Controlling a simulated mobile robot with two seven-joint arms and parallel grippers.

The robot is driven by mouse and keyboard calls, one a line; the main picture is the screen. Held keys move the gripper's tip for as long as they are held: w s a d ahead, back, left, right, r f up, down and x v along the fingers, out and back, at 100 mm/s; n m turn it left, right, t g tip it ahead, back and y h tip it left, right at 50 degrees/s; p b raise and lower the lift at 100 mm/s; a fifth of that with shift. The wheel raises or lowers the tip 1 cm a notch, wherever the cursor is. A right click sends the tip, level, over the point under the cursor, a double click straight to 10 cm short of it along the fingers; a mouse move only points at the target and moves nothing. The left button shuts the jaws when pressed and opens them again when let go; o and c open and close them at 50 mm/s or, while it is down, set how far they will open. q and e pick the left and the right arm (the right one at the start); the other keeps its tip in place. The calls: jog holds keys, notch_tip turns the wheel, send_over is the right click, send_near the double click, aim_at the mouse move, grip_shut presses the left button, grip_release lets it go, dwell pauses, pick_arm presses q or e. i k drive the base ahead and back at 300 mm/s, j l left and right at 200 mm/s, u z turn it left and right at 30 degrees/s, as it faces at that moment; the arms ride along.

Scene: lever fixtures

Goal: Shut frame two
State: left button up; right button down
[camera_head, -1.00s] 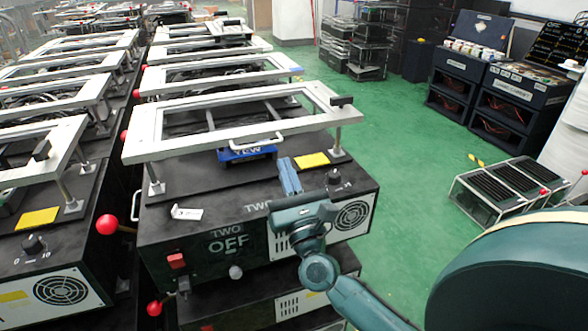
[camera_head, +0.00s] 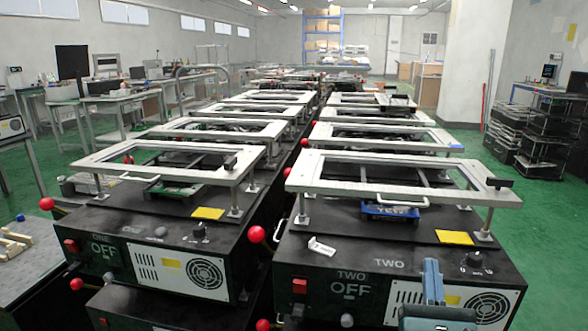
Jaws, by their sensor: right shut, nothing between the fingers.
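Frame two is the pale metal rectangular frame (camera_head: 467,176) over the black machine labelled TWO (camera_head: 330,262), at right. The machine's front reads OFF beside a red switch (camera_head: 299,286). A lever with a red ball knob (camera_head: 256,234) is at its left side. My right gripper (camera_head: 431,265) is shut and empty, in front of the machine at lower right, overlapping its front panel. My left gripper is out of view.
Machine ONE (camera_head: 105,250) with a similar frame (camera_head: 215,155) stands close on the left. More such machines run back in two rows. Green floor (camera_head: 555,235) is clear to the right.

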aim_at(304, 176)
jog(key=k+j, duration=0.15)
jog(key=k, duration=0.3)
jog(key=k+j, duration=0.15)
jog(key=k, duration=0.25)
